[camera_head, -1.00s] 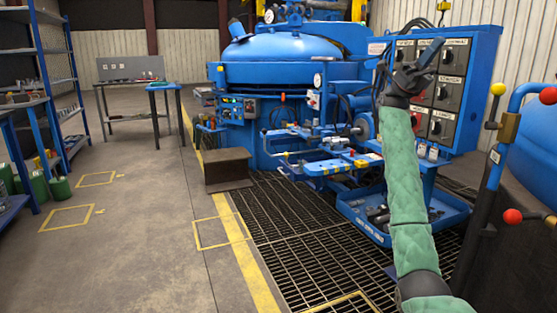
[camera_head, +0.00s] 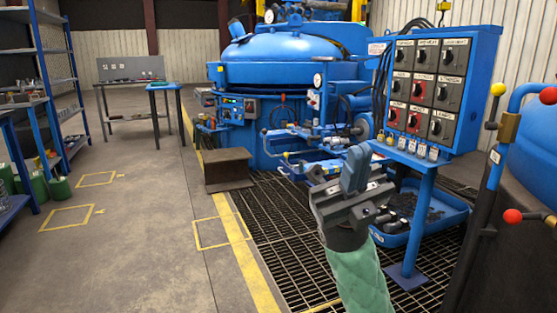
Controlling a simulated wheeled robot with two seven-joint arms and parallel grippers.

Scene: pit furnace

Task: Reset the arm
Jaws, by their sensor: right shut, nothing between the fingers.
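My right gripper (camera_head: 354,170) is in the lower middle right of the head view, at the end of my green-sleeved right arm (camera_head: 358,280). Its fingers are shut with nothing between them and point upward. It is in the open, in front of the blue furnace bench and to the left of the control panel's post. The blue control panel (camera_head: 465,72) with several rotary switches stands to its upper right, apart from it. My left gripper does not show.
The blue furnace (camera_head: 285,72) stands behind the gripper. A blue tray (camera_head: 458,212) with dark parts is low to its right. Levers with red and yellow knobs (camera_head: 497,89) stand at the right edge. A brown metal block (camera_head: 228,168) sits by the grating.

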